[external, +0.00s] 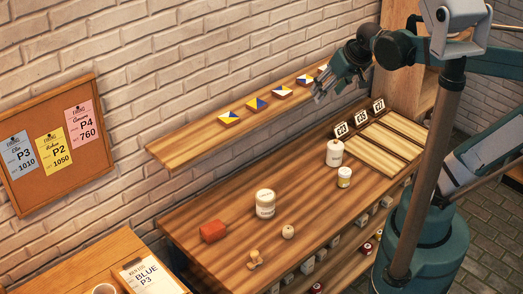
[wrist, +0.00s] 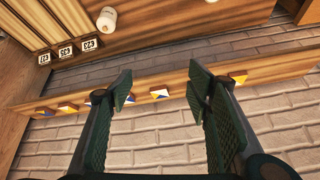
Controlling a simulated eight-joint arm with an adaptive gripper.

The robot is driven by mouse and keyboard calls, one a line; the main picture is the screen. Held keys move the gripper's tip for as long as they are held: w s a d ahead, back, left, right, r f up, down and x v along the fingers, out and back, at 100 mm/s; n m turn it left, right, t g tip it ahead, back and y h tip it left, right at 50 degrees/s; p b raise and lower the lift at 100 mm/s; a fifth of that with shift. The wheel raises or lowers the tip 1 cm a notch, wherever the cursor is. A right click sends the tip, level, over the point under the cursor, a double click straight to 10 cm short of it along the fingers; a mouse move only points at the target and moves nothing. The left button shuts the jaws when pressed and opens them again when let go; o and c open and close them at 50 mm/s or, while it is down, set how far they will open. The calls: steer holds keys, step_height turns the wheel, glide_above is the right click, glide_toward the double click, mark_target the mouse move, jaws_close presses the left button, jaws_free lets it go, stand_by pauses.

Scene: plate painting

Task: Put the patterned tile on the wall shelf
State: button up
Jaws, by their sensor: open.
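Several small patterned tiles in blue, white and yellow stand in a row on the wooden wall shelf (external: 185,142). The leftmost tile (external: 229,117) and another tile (external: 281,92) are clear in the external view. My gripper (external: 320,92) is at the shelf's right end, partly covering the tiles there. In the wrist view my gripper (wrist: 162,88) is open, with nothing held between its fingers. One tile (wrist: 160,94) shows in the gap beyond the fingertips, on the shelf. Another tile (wrist: 238,77) stands apart to the right; the left finger partly hides one.
Number cards (external: 360,115) stand behind a slatted rack (external: 375,150). A corkboard (external: 25,190) hangs on the brick wall.

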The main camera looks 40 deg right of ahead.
steer(key=s+a+f+n+t, duration=0.1)
steer(key=s+a+f+n, duration=0.2)
steer(key=s, duration=0.2)
steer(key=shift+s+a+f+y, duration=0.15)
steer(key=shift+a+f+y, duration=0.15)
steer(key=shift+f, duration=0.1)
